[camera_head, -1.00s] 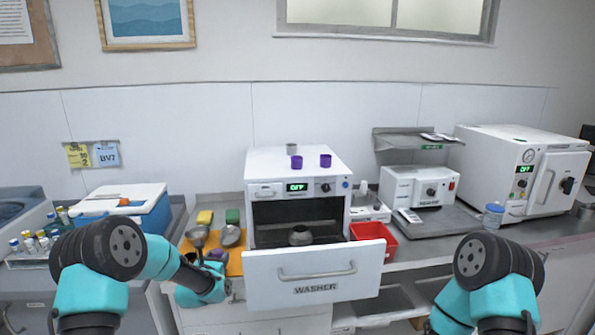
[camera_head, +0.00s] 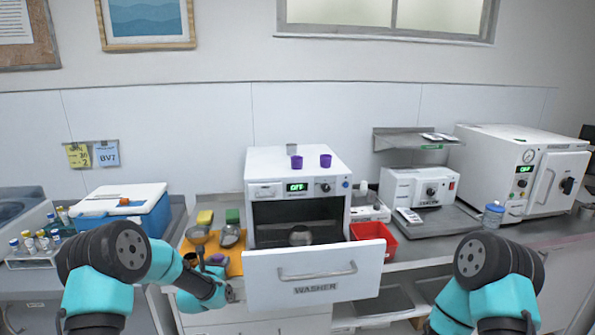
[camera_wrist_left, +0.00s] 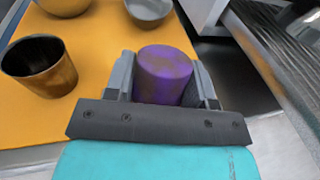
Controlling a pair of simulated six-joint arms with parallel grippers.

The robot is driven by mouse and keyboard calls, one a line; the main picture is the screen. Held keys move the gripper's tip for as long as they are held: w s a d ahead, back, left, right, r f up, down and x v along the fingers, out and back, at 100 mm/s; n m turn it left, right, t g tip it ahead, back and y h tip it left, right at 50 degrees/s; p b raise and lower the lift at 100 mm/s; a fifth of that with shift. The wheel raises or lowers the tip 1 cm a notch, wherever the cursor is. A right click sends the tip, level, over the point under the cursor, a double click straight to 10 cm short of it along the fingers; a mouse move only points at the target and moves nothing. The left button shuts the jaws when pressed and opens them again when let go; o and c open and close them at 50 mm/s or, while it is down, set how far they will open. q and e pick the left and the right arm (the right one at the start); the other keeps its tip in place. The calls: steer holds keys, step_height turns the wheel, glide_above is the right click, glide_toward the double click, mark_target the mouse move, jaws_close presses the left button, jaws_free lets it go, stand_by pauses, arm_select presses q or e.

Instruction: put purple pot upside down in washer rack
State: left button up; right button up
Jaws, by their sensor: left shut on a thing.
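The purple pot (camera_wrist_left: 165,75) sits between the two fingers of my left gripper (camera_wrist_left: 163,85) in the left wrist view, and the gripper is shut on it. Its visible end looks closed and smudged brown. In the head view the pot (camera_head: 217,258) shows small at the orange mat, partly hidden by my left arm. The washer (camera_head: 297,190) has its front drawer (camera_head: 314,273) pulled out. A metal bowl (camera_head: 301,236) shows inside the opening; the rack itself is mostly hidden behind the drawer front. My right gripper is out of view.
The orange mat (camera_wrist_left: 90,110) holds a dirty metal cup (camera_wrist_left: 40,65) and metal bowls (camera_head: 230,237). Yellow (camera_head: 205,217) and green (camera_head: 232,215) sponges lie behind. Two purple cups (camera_head: 325,160) and a grey one stand on the washer. A red bin (camera_head: 374,240) is to its right.

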arm_select(q)
steer(key=shift+f, duration=0.45)
